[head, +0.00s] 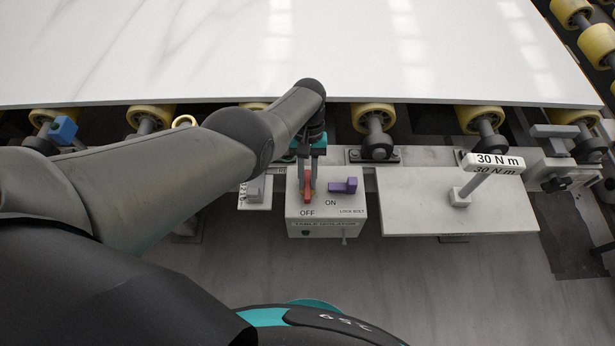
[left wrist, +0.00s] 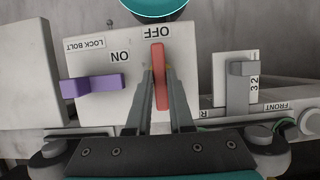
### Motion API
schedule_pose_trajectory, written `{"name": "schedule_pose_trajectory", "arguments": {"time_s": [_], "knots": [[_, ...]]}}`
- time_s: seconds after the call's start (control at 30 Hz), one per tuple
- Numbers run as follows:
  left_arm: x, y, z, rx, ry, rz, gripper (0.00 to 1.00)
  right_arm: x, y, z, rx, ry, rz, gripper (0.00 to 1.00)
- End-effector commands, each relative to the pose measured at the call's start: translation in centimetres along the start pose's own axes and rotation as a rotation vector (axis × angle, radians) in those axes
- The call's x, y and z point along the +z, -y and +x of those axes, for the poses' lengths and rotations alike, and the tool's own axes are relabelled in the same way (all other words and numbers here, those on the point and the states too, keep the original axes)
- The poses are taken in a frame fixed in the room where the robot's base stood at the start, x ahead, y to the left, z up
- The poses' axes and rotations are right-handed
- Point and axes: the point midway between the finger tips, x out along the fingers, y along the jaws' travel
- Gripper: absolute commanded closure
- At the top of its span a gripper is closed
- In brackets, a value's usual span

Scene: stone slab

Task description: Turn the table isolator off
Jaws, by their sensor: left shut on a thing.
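The table isolator (head: 326,215) is a light grey box with OFF and ON labels, mounted below the slab's front edge. Its red lever (head: 307,191) points toward the OFF label in the head view. In the left wrist view the red lever (left wrist: 160,76) lies between the fingers and its tip is near OFF. My left gripper (head: 308,180) is shut on the red lever; its fingers (left wrist: 158,88) also show in the left wrist view. A purple lock bolt (head: 344,186) sits right of the lever, beside ON; it also shows in the left wrist view (left wrist: 93,86). My right gripper is not in view.
A white slab (head: 300,50) lies on yellow rollers (head: 372,115) behind the isolator. A small grey lever unit (head: 255,192) stands just left of it.

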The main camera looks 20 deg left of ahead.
Motion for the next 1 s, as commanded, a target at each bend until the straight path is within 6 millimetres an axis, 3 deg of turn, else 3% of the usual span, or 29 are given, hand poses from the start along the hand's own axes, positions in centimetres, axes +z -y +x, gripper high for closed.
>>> {"name": "schedule_pose_trajectory", "arguments": {"time_s": [0.13,0.17,0.43,0.77,1.0], "knots": [[0.1,0.0,0.1,-0.003,0.003,0.003,1.0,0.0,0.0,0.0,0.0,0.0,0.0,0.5],[0.1,0.0,0.1,-0.003,0.003,0.003,0.79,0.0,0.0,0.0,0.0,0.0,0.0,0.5],[0.1,0.0,0.1,-0.001,0.002,0.002,0.5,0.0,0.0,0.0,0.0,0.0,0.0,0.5],[0.0,0.0,-0.5,0.0,-0.001,0.001,0.5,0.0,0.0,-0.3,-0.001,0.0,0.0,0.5],[0.0,0.0,-5.0,0.001,-0.004,0.001,0.5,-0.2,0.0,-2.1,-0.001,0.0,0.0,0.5]]}}
